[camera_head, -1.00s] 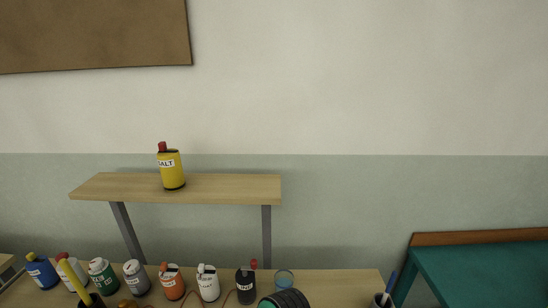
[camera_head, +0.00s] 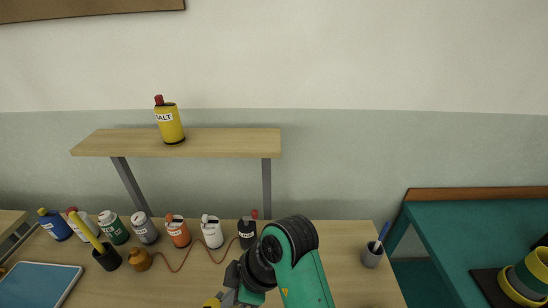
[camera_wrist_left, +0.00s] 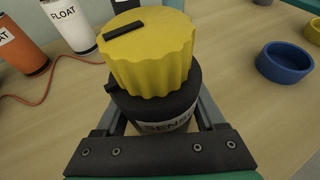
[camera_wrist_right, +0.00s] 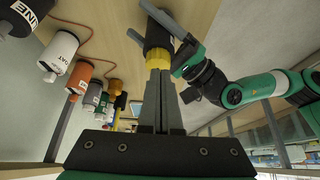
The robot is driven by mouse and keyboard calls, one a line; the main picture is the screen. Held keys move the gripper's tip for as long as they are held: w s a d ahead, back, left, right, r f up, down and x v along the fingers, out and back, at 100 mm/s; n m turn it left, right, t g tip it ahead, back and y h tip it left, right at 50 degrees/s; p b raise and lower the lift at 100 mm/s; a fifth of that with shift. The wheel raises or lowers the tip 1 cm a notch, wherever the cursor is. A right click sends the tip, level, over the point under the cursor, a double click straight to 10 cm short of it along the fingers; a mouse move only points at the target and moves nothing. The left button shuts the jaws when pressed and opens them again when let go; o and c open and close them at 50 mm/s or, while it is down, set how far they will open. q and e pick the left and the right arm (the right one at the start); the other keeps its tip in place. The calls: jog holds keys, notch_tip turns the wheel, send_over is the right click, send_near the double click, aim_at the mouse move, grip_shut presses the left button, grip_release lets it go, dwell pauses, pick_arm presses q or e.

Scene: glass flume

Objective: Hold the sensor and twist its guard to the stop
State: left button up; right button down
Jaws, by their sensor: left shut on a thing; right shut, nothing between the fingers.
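The sensor (camera_wrist_left: 165,112) is a black cylinder with a white label, upright between the fingers of my left gripper (camera_wrist_left: 160,118), which is shut on it. Its guard (camera_wrist_left: 150,62) is a yellow ribbed cap on top, with a black bar across its upper face. A small black tab sticks out below the cap's left side. In the right wrist view the yellow guard (camera_wrist_right: 184,55) shows just beyond the tips of my right gripper (camera_wrist_right: 159,62), which is shut and empty. I cannot tell whether they touch. In the head view the right gripper (camera_head: 229,292) is near the bottom edge, beside a bit of yellow.
Several labelled bottles (camera_head: 175,231) stand in a row at the back of the wooden table, with a red cord before them. A shelf (camera_head: 215,143) holds a yellow bottle. A pen cup (camera_head: 372,256) stands at right. A blue bowl (camera_wrist_left: 285,62) is right of the sensor.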

jog(key=shift+r, duration=0.75)
pick_arm(q)
jog(key=o, duration=1.5)
jog(key=shift+s, duration=0.1)
